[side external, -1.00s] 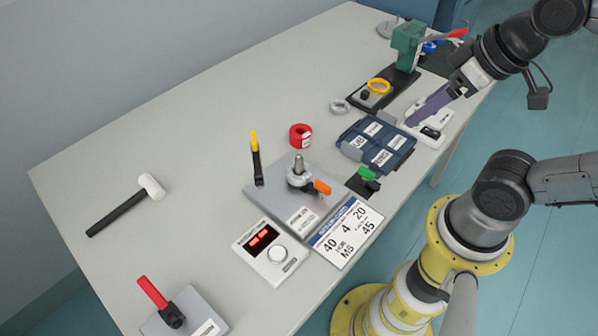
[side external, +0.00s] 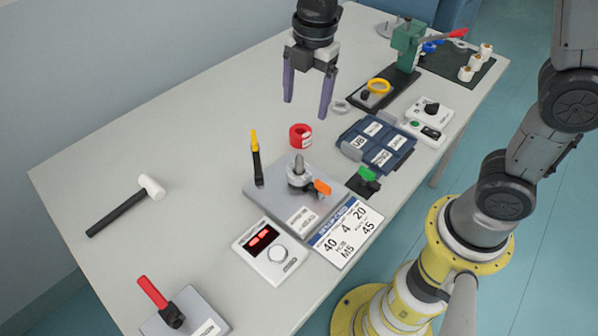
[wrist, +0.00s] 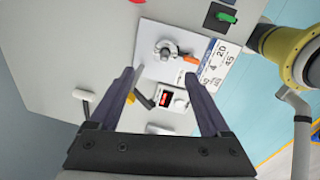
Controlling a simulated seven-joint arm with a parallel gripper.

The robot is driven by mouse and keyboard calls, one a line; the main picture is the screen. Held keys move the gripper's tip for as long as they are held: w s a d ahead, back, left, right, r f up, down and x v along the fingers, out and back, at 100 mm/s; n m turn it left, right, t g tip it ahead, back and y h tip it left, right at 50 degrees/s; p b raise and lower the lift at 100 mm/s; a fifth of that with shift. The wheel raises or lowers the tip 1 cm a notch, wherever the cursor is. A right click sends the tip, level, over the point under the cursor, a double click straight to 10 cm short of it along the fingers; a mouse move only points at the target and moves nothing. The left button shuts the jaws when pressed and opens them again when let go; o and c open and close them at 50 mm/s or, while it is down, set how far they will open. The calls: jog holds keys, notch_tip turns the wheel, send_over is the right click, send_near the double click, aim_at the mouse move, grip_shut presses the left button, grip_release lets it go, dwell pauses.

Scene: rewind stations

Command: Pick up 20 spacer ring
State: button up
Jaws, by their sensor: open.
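A red ring (side external: 300,135) with a small white label lies on the table behind the grey fixture plate. A grey metal ring (side external: 340,106) lies farther right, near the dark bin tray. No readable 20 shows on either ring, so I cannot tell which is the 20 spacer ring. My gripper (side external: 306,108) is open and empty, pointing down above the table, with its fingers apart and touching neither ring. In the wrist view, a bit of the red ring (wrist: 137,2) shows at the top edge, outside the fingers.
The fixture plate (side external: 256,199) carries a metal post and orange handle. The blue bin tray (side external: 377,145), green press (side external: 407,45) and card (side external: 345,232) printed with 20 lie right. A mallet (side external: 130,203) lies left; the table around it is clear.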

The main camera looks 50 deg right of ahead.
jog(key=g, duration=0.1)
send_over(299, 166)
jog(key=f, duration=0.2)
jog(key=w+d+f, duration=0.1)
jog(key=f, duration=0.1)
jog(key=shift+f, duration=0.1)
notch_tip(299, 166, down, 8)
jog(key=shift+s+r, duration=0.1)
jog(key=shift+r, duration=0.1)
jog(key=shift+s+a+f, duration=0.1)
jog(key=shift+a+f, duration=0.05)
jog(key=shift+f, duration=2.7)
jog(key=shift+c, duration=0.3)
